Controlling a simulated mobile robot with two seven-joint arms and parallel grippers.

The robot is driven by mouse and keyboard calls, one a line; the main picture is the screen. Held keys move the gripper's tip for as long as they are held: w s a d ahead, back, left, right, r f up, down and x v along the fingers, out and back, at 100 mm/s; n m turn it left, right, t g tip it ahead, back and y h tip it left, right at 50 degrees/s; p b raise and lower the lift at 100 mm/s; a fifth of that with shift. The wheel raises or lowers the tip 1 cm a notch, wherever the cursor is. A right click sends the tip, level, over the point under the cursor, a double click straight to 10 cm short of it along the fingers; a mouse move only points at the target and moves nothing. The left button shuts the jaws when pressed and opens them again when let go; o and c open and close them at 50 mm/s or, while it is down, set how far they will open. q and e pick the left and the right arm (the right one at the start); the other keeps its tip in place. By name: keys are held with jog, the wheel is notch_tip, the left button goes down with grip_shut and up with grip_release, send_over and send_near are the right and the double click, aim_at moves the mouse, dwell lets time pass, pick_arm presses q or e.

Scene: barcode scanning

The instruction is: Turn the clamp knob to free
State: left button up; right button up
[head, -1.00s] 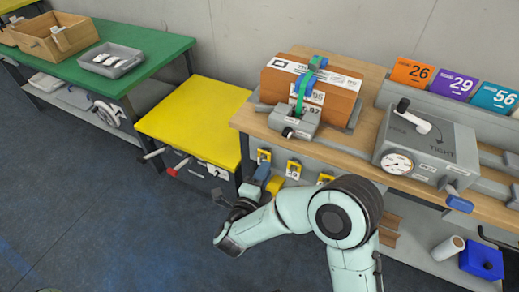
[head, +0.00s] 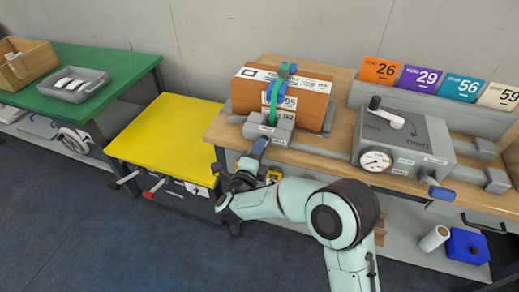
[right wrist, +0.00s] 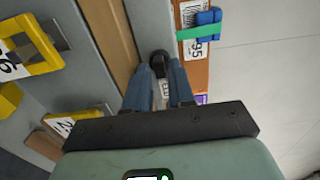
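A grey clamp block (head: 270,128) sits at the front of the bench, against a brown carton (head: 312,106) with a green strap over it. A small black knob (right wrist: 160,60) shows between and just beyond the blue fingertips in the right wrist view. My right gripper (head: 259,148) is at the block's front with its fingers apart; I cannot tell if they touch the knob. A grey box (head: 432,132) carries a white crank (head: 388,116) with a black handle, TIGHT lettering and a round dial (head: 376,160). My left gripper is out of view.
Yellow-framed tags (right wrist: 30,50) hang on the bench front, close to my right gripper. A yellow table (head: 165,130) stands to the left, beyond it a green table (head: 110,65) with a grey tray (head: 75,84). Numbered cards (head: 420,78) stand at the back right.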

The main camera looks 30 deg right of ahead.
jog(key=shift+w+d, duration=0.15)
jog(key=shift+d, duration=0.05)
grip_shut()
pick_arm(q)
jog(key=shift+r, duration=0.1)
